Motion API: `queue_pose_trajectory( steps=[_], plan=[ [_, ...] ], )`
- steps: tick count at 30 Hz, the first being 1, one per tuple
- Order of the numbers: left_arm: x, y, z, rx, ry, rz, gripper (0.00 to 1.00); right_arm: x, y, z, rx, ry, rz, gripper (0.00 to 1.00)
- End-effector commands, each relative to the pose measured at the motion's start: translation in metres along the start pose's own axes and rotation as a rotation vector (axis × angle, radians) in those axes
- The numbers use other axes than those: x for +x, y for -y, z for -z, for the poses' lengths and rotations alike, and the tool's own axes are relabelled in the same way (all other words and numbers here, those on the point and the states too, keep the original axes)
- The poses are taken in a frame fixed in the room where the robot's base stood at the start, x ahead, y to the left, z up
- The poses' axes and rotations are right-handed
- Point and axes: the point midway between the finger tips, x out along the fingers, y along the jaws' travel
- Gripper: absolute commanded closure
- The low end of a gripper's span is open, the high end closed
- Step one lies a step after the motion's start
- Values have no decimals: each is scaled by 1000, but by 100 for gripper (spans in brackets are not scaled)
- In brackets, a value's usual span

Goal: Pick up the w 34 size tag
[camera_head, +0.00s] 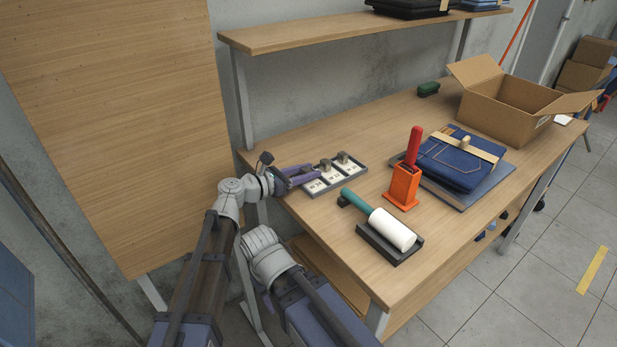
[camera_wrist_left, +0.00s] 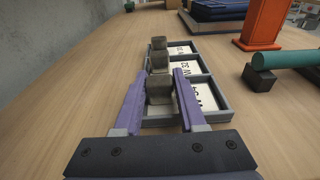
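A grey tray (camera_head: 322,189) with three compartments lies near the table's left edge. Each compartment holds a white tag with dark print and a grey-brown block standing at its left end. The nearest tag (camera_wrist_left: 198,96), whose print seems to read 34 with a W, shows partly in the left wrist view; a finger covers some of it. My left gripper (camera_head: 303,175) is low over the near end of the tray. In the wrist view its purple fingers (camera_wrist_left: 158,100) are open on either side of the nearest block (camera_wrist_left: 159,88), with narrow gaps.
A white roller with a teal handle (camera_head: 393,229) rests on a black stand. An orange holder (camera_head: 402,187) with a red-handled tool stands behind it. Folded jeans (camera_head: 456,163) and an open cardboard box (camera_head: 505,108) lie farther right. A shelf (camera_head: 330,30) runs above the table's back.

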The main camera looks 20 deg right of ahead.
Motion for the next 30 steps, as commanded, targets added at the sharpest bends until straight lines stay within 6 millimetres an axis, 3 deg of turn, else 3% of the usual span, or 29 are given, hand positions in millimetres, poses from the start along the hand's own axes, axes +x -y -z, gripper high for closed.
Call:
queue_pose_trajectory(
  steps=[1, 10, 23, 30],
  plan=[
    [0, 0, 0, 0, 0, 0, 67, 0, 0, 0, 0, 0, 0, 50],
    [0, 0, 0, 0, 0, 0, 100, 0, 0, 0, 0, 0, 0, 50],
    [0, 0, -2, 0, 0, 0, 100, -2, 0, 0, 0, 0, 0, 50],
    [-3, 0, -18, 0, 0, 0, 100, -18, -2, -1, 0, 0, 0, 50]
  ],
)
